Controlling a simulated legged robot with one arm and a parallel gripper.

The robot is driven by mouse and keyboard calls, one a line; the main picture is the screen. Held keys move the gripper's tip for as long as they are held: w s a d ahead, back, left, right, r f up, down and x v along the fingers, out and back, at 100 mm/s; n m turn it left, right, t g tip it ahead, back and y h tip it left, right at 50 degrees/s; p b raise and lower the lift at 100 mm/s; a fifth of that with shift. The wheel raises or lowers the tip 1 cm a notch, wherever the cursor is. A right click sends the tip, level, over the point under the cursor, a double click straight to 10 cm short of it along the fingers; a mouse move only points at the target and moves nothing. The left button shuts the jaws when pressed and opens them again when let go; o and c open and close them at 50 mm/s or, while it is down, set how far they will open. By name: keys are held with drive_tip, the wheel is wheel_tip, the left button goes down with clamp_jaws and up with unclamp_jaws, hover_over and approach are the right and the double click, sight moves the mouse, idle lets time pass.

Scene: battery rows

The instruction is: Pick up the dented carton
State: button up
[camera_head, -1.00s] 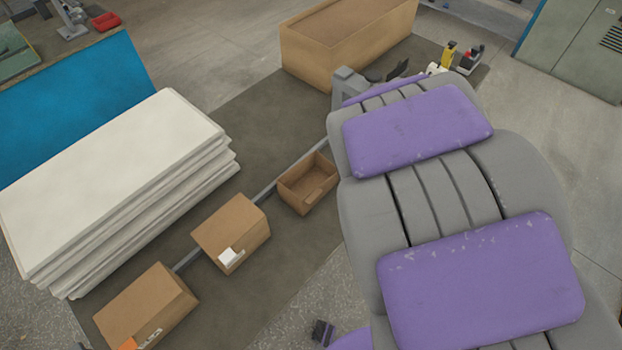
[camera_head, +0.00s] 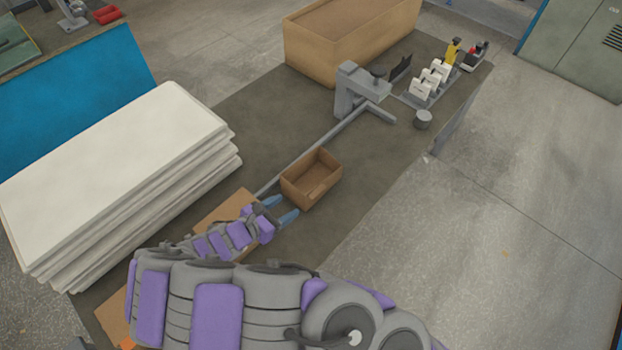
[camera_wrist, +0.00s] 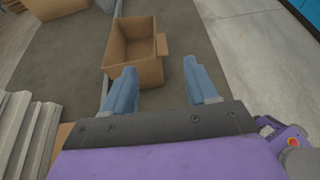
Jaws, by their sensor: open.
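An open-topped brown carton (camera_head: 312,190) sits on the dark mat; in the wrist view it (camera_wrist: 136,72) is just ahead of the fingertips, with a flap jutting out at its right. A closed brown carton (camera_head: 222,209) is partly hidden under my arm, and another carton (camera_head: 110,318) shows only a corner at lower left. I cannot tell for sure which carton is dented. My gripper (camera_head: 281,208) is open and empty, its two blue fingers pointing at the open carton's near side. The fingers also show in the wrist view (camera_wrist: 160,88), apart, with nothing between them.
A stack of white boards (camera_head: 115,180) lies left of the cartons. A grey rail (camera_head: 310,152) runs along the mat behind the open carton to a grey post (camera_head: 348,92). A large brown box (camera_head: 345,45) stands at the back. The concrete floor at right is clear.

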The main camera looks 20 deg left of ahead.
sight(322, 185)
drive_tip(key=b+x, duration=0.1)
drive_tip(key=x, duration=0.4)
drive_tip(key=b+x, duration=0.2)
drive_tip(key=x, duration=0.4)
drive_tip(key=f+b+x, duration=0.1)
drive_tip(key=b+x, duration=0.1)
drive_tip(key=x, duration=0.4)
drive_tip(key=shift+a+f, duration=0.1)
drive_tip(key=shift+a, duration=0.1)
drive_tip(key=shift+s, duration=0.1)
clamp_jaws()
